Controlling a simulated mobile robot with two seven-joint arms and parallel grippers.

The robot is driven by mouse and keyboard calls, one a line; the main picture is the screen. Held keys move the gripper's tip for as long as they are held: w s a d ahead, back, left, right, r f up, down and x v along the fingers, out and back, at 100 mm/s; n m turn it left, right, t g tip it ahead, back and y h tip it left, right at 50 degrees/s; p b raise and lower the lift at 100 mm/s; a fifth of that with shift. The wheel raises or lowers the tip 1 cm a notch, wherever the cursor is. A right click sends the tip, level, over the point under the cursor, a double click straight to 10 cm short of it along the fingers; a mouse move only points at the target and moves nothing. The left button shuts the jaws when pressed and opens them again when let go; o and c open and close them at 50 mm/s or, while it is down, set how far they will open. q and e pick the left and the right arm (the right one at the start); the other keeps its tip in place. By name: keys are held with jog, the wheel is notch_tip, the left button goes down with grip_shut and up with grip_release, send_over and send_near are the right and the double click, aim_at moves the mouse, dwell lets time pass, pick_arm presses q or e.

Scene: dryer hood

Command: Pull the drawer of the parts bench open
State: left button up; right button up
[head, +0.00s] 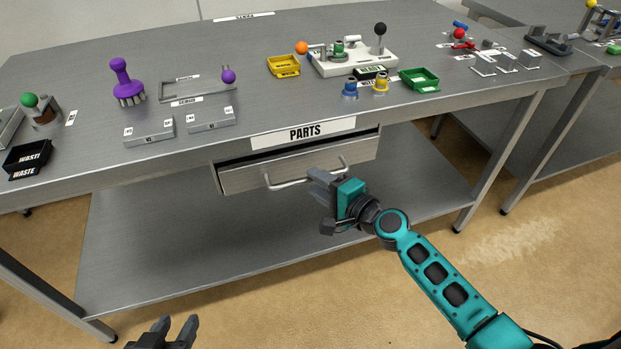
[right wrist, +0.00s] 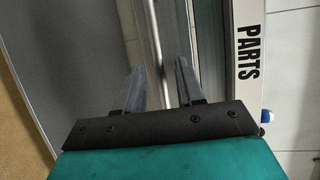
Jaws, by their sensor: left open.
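The parts bench drawer (head: 242,178) has a grey metal front under the PARTS label (head: 305,133). A narrow dark gap shows along its top edge; I cannot tell whether it stands slightly out. Its pale bar handle (head: 288,184) runs across the front. My right gripper (head: 314,180) is at the handle's right part and hides some of it. In the right wrist view, its two fingers are apart, with the handle bar (right wrist: 156,45) lined up between them and space on both sides. My left gripper (head: 175,325) is open and empty at the bottom left, away from the bench.
The bench top holds a purple-handled brush (head: 122,82), a black waste bin (head: 27,157), a yellow tray (head: 284,66), a green tray (head: 420,79) and a white fixture (head: 352,60). A lower shelf (head: 180,240) lies under the drawer. Open floor lies in front.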

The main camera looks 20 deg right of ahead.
jog(key=shift+x, duration=1.45)
grip_shut()
